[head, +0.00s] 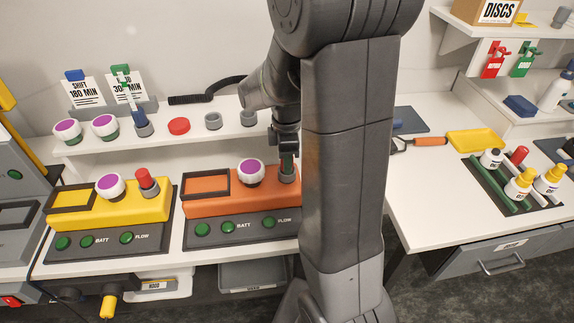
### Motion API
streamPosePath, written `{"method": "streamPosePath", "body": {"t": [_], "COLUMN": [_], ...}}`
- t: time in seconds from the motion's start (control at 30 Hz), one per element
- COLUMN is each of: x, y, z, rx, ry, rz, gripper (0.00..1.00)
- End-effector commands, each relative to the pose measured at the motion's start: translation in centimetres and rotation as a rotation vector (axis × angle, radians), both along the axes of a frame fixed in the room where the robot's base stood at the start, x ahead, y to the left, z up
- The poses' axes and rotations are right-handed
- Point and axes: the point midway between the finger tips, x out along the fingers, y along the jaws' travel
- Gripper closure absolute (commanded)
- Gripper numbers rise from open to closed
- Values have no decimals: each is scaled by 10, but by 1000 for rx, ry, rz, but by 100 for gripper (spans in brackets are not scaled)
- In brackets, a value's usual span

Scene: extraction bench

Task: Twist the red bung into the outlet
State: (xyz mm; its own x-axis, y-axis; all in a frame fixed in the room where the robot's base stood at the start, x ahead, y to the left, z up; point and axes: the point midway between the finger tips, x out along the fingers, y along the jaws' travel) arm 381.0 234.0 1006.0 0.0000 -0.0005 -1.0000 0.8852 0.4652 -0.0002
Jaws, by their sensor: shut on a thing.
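My gripper (287,155) points down over the right end of the orange unit (230,205). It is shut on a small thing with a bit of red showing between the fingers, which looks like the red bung. The grey outlet (287,174) on the orange unit is directly below the fingers. Whether the bung is seated in it or only touching cannot be told, as fingers and my arm hide much. Another red bung (146,177) stands in a grey outlet on the yellow unit (120,208), slightly tilted.
White and purple knobs (251,172) stand on both units. The shelf behind holds a red disc (179,126), grey cups (213,121) and several knobs. A bottle rack (483,187) and yellow tray (473,141) are on the right bench. My arm blocks the middle.

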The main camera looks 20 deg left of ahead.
Motion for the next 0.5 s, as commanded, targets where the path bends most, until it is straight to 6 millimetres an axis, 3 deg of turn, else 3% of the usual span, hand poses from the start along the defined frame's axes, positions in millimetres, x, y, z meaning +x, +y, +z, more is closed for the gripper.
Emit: {"method": "streamPosePath", "body": {"t": [0.17,0.2,0.27,0.5], "x": [0,0,0,0], "y": [0,0,0,0], "z": [0,0,0,0], "rx": [0,0,0,0], "ry": [1,0,0,0], "rz": [-194,-185,-183,-181], "gripper": [97,62,50,47]}}
